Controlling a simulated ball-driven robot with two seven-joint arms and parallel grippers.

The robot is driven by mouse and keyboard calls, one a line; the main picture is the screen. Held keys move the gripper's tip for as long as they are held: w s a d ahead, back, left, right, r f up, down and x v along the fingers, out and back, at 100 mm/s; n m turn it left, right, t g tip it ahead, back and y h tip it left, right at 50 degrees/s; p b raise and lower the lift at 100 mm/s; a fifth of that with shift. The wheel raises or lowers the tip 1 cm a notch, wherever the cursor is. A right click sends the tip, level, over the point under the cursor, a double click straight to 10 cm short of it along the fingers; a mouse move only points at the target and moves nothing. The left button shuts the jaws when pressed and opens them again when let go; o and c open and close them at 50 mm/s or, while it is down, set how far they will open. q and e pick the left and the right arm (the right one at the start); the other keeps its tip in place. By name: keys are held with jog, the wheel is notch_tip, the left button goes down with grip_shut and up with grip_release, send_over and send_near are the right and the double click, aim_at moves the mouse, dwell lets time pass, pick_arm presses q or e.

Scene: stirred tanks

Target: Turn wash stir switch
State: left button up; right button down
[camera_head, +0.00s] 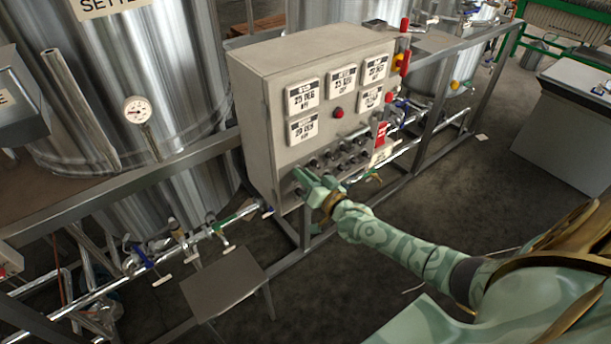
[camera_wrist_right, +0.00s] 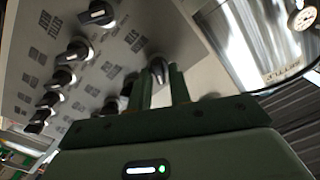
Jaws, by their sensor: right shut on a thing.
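A grey control box (camera_head: 280,120) stands in the middle of the head view, with rows of dark rotary switches (camera_head: 345,153) low on its front. My right gripper (camera_head: 302,182) is at the lower left of these switches. In the right wrist view its two fingers (camera_wrist_right: 162,88) are shut on a switch knob (camera_wrist_right: 158,68), which shows between the fingertips. Several other switches (camera_wrist_right: 66,78) with labels are to its left. The labels are too small to read, so I cannot tell which one is the wash stir switch. My left gripper is not in view.
Steel tanks (camera_head: 185,70) stand behind and left of the box. A metal frame rail (camera_head: 130,178) and pipes with valves (camera_head: 190,240) run along the front. A small grey stool (camera_head: 225,285) stands at lower left. The floor at right (camera_head: 450,190) is mostly clear.

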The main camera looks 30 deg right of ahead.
dwell(0.4)
jog(key=c, duration=1.5)
grip_release()
jog(key=s, duration=0.5)
jog(key=s+d+p, duration=0.1)
jog(key=s, duration=0.5)
jog(key=s+p, duration=0.1)
jog(key=s, duration=0.4)
jog(key=shift+s+d, duration=0.15)
